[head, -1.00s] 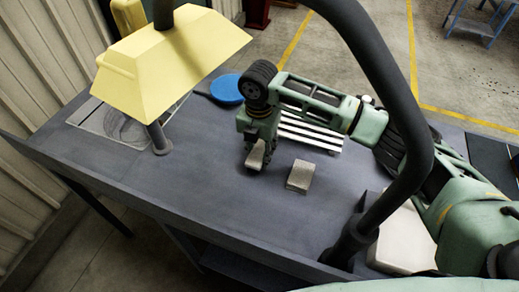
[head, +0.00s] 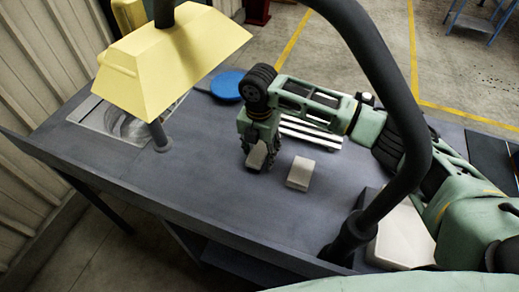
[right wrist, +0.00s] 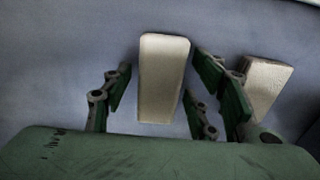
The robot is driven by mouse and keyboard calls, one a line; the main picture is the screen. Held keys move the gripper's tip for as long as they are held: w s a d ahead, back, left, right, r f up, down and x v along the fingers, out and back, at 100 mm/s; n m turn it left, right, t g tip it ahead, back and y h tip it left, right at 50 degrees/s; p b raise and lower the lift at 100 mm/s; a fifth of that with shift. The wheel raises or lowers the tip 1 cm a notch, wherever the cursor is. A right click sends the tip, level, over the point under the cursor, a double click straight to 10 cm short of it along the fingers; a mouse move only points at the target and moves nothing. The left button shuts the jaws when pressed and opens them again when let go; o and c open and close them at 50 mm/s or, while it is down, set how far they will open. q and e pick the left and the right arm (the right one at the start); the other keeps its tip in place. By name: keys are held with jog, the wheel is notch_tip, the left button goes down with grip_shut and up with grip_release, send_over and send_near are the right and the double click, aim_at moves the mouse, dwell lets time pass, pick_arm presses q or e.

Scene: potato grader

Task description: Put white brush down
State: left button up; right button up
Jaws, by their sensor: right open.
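A pale, block-shaped brush (right wrist: 163,75) lies between the spread fingers of my right gripper (right wrist: 165,98) in the right wrist view, with visible gaps on both sides. In the head view this brush (head: 257,157) is at the tip of my right gripper (head: 260,150), low over the dark table, and appears to rest on it. A second pale block (head: 300,173) lies on the table just right of it. It also shows in the right wrist view (right wrist: 268,85), outside the right-hand fingers. My left gripper is not in view.
The grey table (head: 200,190) is clear left of the gripper. A yellow lamp shade (head: 165,60) on a post stands at left. A blue disc (head: 227,86) and white slats (head: 312,130) lie behind. A dark curved tube (head: 415,130) rises at right.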

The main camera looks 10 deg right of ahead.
aim_at(259, 150)
notch_tip(259, 150, up, 12)
jog(key=b, duration=0.3)
jog(key=shift+r, duration=0.2)
